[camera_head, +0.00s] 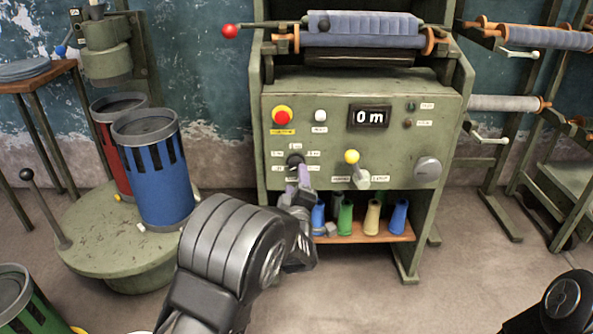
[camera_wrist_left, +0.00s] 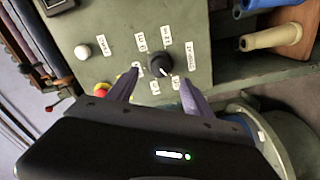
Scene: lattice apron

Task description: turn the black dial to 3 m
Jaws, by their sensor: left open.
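The black dial (camera_head: 294,160) is on the green machine panel, at its lower left, with several small white labels around it. In the left wrist view the dial (camera_wrist_left: 160,65) has a white mark pointing to the lower right of that picture; I cannot read the label there for sure. My left gripper (camera_head: 300,178) is just in front of and below the dial. In the left wrist view its two purple-grey fingers (camera_wrist_left: 158,84) are apart, one to each side of the dial, with nothing between them; contact is not visible. The display (camera_head: 370,117) reads 0 m. My right gripper is out of view.
Several colored spools stand on the wooden shelf (camera_head: 345,238) below. A blue bin (camera_head: 155,180) stands at left.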

